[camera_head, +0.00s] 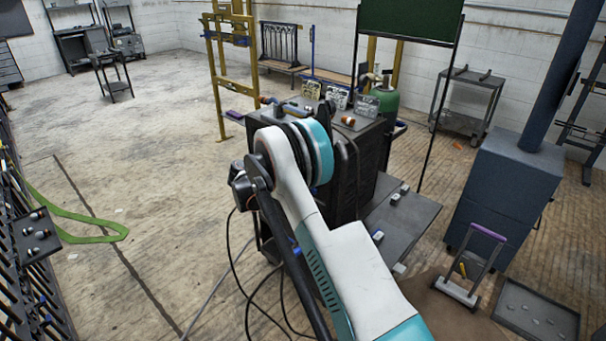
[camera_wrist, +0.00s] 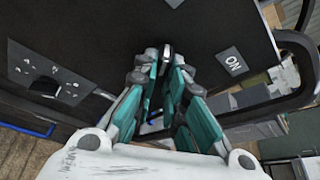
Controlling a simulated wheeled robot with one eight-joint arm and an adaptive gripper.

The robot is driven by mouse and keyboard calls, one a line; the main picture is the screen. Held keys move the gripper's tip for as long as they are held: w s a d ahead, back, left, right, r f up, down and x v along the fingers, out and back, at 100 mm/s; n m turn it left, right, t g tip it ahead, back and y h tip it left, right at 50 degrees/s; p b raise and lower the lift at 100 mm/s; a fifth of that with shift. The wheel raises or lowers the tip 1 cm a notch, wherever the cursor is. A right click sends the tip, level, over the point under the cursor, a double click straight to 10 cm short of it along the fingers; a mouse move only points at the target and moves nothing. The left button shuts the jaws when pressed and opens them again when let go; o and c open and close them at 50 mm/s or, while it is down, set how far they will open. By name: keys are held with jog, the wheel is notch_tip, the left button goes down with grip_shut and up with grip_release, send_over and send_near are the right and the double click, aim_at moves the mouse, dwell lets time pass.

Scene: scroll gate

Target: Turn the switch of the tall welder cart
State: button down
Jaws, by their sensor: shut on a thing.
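The tall welder cart (camera_head: 367,165) stands mid-picture in the head view as a dark box, partly covered by my arm. In the head view my arm hides the gripper and the switch.
A green gas cylinder (camera_head: 385,103) stands behind the cart. A flat grey shelf (camera_head: 410,222) with small parts sticks out at its right. A blue-grey cabinet (camera_head: 507,190) stands farther right. Cables (camera_head: 243,262) trail on the floor. Open floor lies to the left.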

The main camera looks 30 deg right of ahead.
jog(key=shift+w+f+n+g+h, duration=0.1)
jog(key=shift+n+g+h, duration=0.2)
jog(key=shift+n, duration=0.1)
dwell(0.4)
jog(key=c, duration=1.7)
grip_release()
jog(key=shift+o, duration=0.2)
jog(key=shift+a, duration=0.2)
jog(key=v, duration=1.1)
jog(key=shift+a, duration=0.35)
